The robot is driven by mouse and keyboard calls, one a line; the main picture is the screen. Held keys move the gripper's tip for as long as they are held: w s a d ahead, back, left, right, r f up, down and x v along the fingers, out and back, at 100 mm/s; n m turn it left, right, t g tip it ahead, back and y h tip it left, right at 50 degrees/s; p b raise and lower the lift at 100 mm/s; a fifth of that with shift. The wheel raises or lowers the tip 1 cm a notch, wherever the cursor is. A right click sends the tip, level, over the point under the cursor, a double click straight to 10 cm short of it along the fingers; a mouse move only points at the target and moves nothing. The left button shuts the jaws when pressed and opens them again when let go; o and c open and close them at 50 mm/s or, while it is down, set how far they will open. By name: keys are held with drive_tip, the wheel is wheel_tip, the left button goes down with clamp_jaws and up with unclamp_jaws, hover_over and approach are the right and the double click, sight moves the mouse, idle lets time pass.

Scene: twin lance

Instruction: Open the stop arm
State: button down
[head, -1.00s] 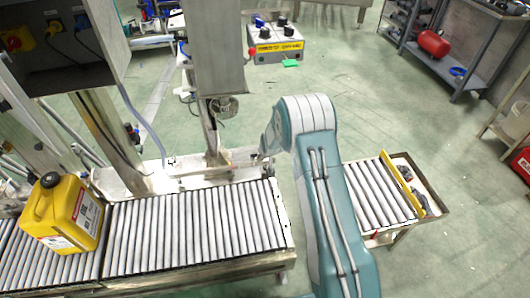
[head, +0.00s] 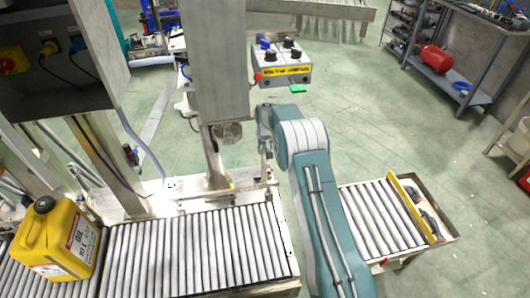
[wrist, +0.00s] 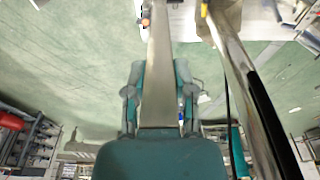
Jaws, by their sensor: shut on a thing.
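A thin metal bar (head: 222,191), which I take for the stop arm, runs along the far side of the roller conveyor (head: 195,250). In the wrist view a long flat metal bar (wrist: 159,75) passes between my two fingers, and my gripper (wrist: 160,95) is shut on it. In the head view my gripper (head: 267,155) points down at the bar's right end, beyond the conveyor's far right corner. Its fingertips are small there and partly hidden by my arm. A yellow oil jug (head: 60,245) stands upright on the rollers at the left.
A metal post (head: 215,70) rises behind the bar. A control box (head: 283,68) with knobs stands beyond my gripper. A shorter roller section (head: 380,220) with a yellow end bar (head: 413,207) lies to the right. The green floor beyond is mostly clear.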

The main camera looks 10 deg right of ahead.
drive_tip(key=shift+w+g, duration=0.3)
drive_tip(key=shift+w, duration=0.1)
drive_tip(key=shift+r, duration=0.1)
drive_tip(key=shift+c, duration=2.2)
unclamp_jaws()
drive_tip(key=shift+a, duration=0.1)
